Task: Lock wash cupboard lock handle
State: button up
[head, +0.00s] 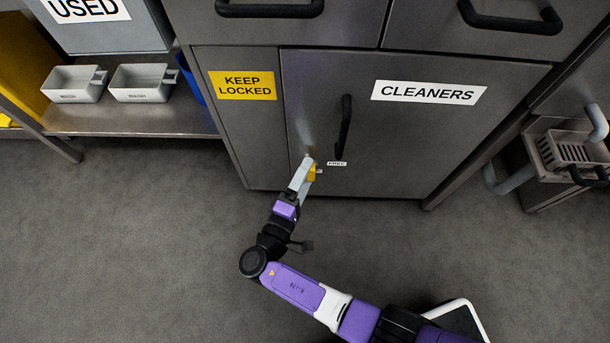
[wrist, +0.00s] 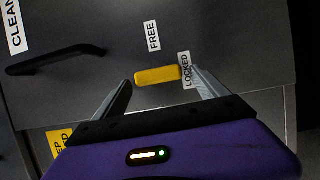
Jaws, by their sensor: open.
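The yellow lock handle (wrist: 165,75) is on the front of the grey wash cupboard (head: 420,150), low near the door's left edge. In the wrist view it lies lengthwise across the picture, its right end at the white LOCKED label (wrist: 185,72). The FREE label (wrist: 153,36) is apart, above it. In the head view the handle (head: 312,173) is partly hidden by my gripper (head: 305,165). My gripper is open, its fingertips (wrist: 162,82) near the handle's two ends. I cannot tell whether they touch it.
A black door handle (head: 345,125) is just above and right of the lock. Drawers with black pulls (head: 270,10) are above. A shelf with grey trays (head: 140,83) is at left, and a basket unit (head: 565,150) is at right. The floor (head: 130,250) at left is clear.

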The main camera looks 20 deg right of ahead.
jog(key=p+v, duration=0.1)
jog(key=v, duration=0.6)
jog(key=shift+s+a, duration=0.25)
jog(key=shift+s, duration=0.05)
